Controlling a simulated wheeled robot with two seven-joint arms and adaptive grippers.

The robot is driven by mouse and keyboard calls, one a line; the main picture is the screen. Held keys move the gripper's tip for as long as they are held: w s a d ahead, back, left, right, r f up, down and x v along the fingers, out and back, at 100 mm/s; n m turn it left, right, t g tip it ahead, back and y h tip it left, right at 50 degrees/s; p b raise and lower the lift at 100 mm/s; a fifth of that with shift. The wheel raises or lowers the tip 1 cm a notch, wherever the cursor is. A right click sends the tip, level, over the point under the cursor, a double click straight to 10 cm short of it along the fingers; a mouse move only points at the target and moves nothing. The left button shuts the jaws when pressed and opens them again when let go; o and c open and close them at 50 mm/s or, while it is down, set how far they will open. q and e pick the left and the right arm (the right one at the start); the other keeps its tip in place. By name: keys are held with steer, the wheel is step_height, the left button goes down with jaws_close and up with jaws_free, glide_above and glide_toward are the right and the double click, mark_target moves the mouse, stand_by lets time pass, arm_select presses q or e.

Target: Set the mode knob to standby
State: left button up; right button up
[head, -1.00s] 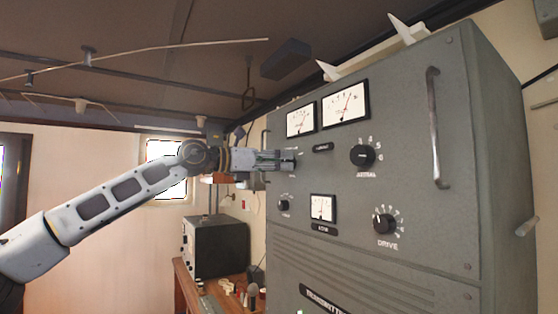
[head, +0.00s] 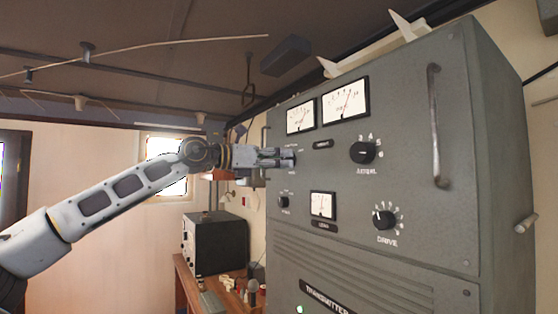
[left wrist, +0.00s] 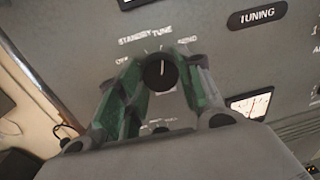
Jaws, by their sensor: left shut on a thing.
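The mode knob (left wrist: 160,73) is a round black knob with a white pointer line on the grey transmitter panel (head: 400,110). Labels OFF, STANDBY and TUNE arc over it in the left wrist view, with another to the right that is hard to read. The pointer stands nearly straight up in that view, roughly toward TUNE. My left gripper (left wrist: 160,92) is shut on the knob, its green-padded fingers on either side. In the head view the left gripper (head: 287,158) reaches the panel's left part and largely hides the knob. My right gripper is not in view.
Other panel controls are near: an aerial knob (head: 362,152), a drive knob (head: 384,219), a small knob (head: 284,202) below the gripper, and meters (head: 345,102). A metal handle (head: 437,125) sticks out at the right. A desk with a dark box (head: 215,245) stands behind.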

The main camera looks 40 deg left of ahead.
arm_select(q)
steer(key=shift+f+n+t+b, duration=0.1)
steer(key=shift+n+t+b, duration=0.2)
steer(key=shift+n+b, duration=2.35)
steer(key=n+p, duration=0.2)
steer(key=shift+n, duration=0.35)
steer(key=o, duration=1)
steer(key=shift+a, duration=0.1)
steer(key=shift+o, duration=0.2)
steer(key=shift+s, duration=0.1)
steer(key=v, duration=1.1)
steer(key=shift+s, duration=0.35)
steer(key=shift+a+f, duration=0.1)
steer(key=shift+a, duration=0.05)
